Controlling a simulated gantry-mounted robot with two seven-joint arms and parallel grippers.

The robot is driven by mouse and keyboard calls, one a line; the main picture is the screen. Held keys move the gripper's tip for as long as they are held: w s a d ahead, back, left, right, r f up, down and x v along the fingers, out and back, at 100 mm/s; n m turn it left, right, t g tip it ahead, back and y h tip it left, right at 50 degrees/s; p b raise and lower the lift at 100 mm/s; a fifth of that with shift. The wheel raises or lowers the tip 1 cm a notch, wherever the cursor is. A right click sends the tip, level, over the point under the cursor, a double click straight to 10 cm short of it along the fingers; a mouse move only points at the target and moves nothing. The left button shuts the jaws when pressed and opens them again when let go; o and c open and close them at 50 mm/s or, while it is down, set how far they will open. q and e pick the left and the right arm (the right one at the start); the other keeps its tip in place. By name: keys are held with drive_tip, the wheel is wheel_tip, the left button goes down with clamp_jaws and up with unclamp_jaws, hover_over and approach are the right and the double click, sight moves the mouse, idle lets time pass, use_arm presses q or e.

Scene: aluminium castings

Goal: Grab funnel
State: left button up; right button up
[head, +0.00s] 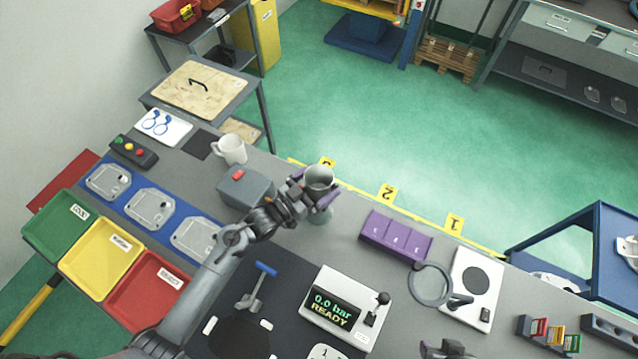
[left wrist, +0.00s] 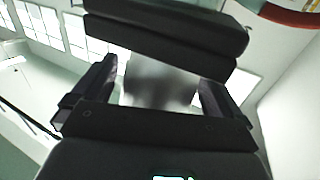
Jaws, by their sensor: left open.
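A grey funnel-like cup (head: 319,178) stands near the far edge of the workbench, with a pale base or stem below it. My left gripper (head: 312,190) is at the cup, its two purple-tipped fingers apart on either side of it. In the left wrist view a blurred grey shape (left wrist: 160,85), likely the funnel, fills the gap between the open fingers (left wrist: 155,95). Contact with the fingers cannot be made out. My right gripper (head: 445,348) shows only in part at the bottom edge.
A grey box with a red button (head: 245,188) and a white mug (head: 230,149) stand left of the left gripper. A purple block (head: 396,236) lies to the right. A pressure device (head: 345,307) and a ring stand (head: 430,284) are nearer the front.

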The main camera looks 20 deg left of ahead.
use_arm(q)
drive_tip(key=shift+c, duration=0.3)
drive_tip(key=c, duration=0.9)
drive_tip(key=shift+c, duration=0.3)
drive_tip(key=shift+r, duration=0.15)
